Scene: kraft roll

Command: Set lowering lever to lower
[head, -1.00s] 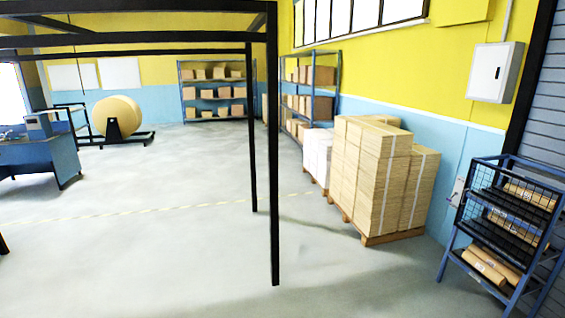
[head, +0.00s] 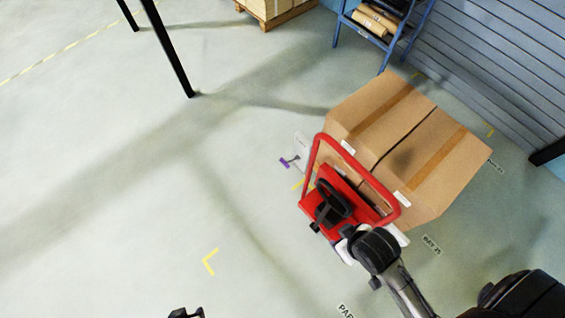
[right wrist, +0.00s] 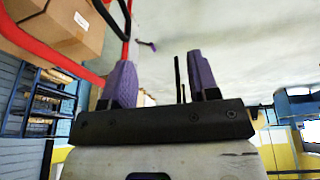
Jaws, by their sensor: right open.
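A red truck (head: 333,186) with a looped red handle stands in the right half of the head view; a black round part (head: 330,203) sits on it. A dark part at the bottom edge may be my left gripper (head: 185,313).
Large taped cardboard boxes (head: 400,150) sit right behind the red handle. A blue rack (head: 380,28) with rolls and a loaded pallet (head: 275,12) stand at the top. A black post (head: 168,50) stands upper left. The floor to the left is clear.

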